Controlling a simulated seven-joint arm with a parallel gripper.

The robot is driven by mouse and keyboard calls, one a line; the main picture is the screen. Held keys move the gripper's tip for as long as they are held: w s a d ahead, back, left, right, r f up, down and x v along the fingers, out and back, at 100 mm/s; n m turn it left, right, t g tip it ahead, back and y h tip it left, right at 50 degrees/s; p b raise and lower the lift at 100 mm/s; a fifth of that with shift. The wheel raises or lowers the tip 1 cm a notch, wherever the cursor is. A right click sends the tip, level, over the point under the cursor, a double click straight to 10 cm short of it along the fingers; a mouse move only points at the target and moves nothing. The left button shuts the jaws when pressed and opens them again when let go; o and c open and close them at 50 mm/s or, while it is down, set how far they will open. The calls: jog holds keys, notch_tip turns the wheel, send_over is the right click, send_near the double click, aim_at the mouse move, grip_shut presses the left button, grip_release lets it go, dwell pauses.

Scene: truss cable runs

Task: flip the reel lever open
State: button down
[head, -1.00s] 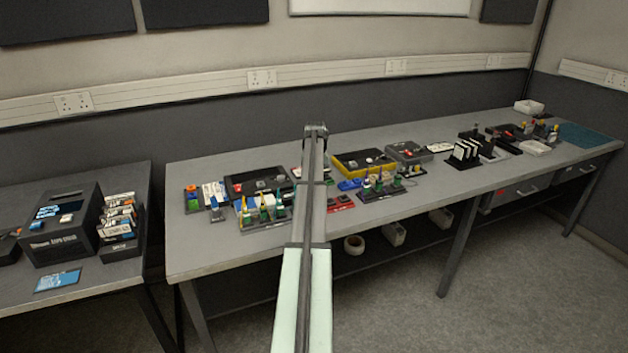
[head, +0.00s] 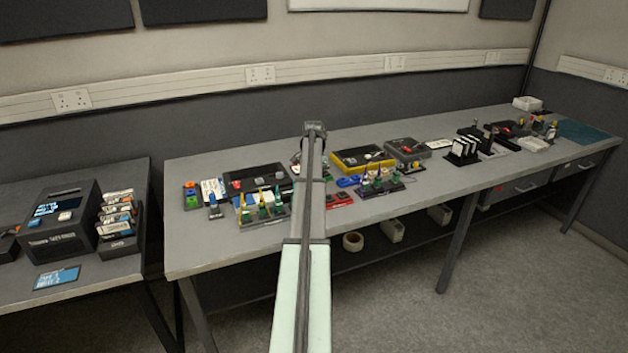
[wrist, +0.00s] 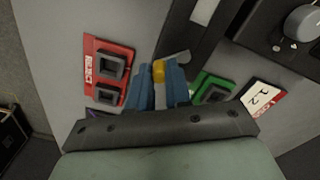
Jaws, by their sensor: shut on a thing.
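My gripper (wrist: 159,82) has blue fingers and is closed on a small yellow-tipped piece (wrist: 159,70) in the wrist view. This piece looks like the reel lever, but its lower part is hidden between the fingers. A bent grey metal part (wrist: 177,57) shows just beyond the fingertips, beside a dark strip (wrist: 190,35). The reel itself cannot be made out. In the head view my arm covers the gripper and the spot where it works.
A red block marked REJECT (wrist: 88,68) with square sockets lies left of the fingers, and a green block (wrist: 203,84) lies close on the right. A dark unit with a grey knob (wrist: 302,22) stands at upper right. The bench (head: 215,245) is clear along its front left.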

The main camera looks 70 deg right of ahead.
jog(key=shift+a+m, duration=0.1)
jog(key=shift+m, duration=0.4)
jog(key=c, duration=1.1)
grip_release()
jog(key=shift+o, duration=0.2)
jog(key=shift+r, duration=0.1)
notch_tip(320, 180, up, 14)
jog(key=shift+f, duration=0.2)
